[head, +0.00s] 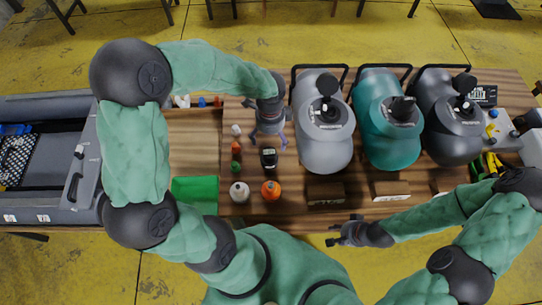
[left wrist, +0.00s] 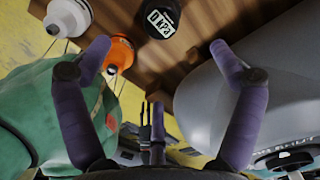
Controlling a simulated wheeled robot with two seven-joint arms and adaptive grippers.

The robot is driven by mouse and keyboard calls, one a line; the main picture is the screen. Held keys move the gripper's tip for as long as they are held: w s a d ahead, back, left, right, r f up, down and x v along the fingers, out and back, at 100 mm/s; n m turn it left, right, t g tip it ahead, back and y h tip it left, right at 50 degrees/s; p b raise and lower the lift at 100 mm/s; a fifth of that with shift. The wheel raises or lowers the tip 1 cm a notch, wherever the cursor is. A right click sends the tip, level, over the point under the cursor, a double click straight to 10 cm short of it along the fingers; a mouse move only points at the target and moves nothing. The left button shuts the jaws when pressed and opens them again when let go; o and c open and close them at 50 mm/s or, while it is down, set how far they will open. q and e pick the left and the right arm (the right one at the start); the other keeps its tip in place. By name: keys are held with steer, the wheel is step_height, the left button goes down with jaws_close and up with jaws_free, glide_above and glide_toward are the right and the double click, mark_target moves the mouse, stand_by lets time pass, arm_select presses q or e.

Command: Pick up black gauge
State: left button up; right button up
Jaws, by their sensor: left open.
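The black gauge (head: 269,158) stands on the wooden table, between the small bottles and the grey tank. In the left wrist view the gauge (left wrist: 162,18) is at the top centre, with a white display reading kPa. My left gripper (head: 270,137) is just behind the gauge in the head view.
The grey tank (head: 321,135) is close on the right, with a teal tank (head: 386,140) and a dark tank (head: 447,140) beyond. A green tray (head: 195,193) lies left.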

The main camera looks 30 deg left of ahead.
arm_select(q)
steer(key=b, duration=0.3)
glide_above(270, 153)
step_height(270, 153, down, 4)
steer(key=shift+w+d+f, duration=0.1)
step_height(270, 153, down, 6)
steer(key=shift+r+b, duration=0.25)
steer(key=shift+b, duration=0.65)
steer(key=f, duration=0.1)
steer(key=f+b, duration=0.1)
steer(key=f, duration=0.1)
steer(key=f+b, duration=0.1)
steer(key=f, duration=0.1)
steer(key=shift+a, duration=0.35)
steer(key=c, duration=1.3)
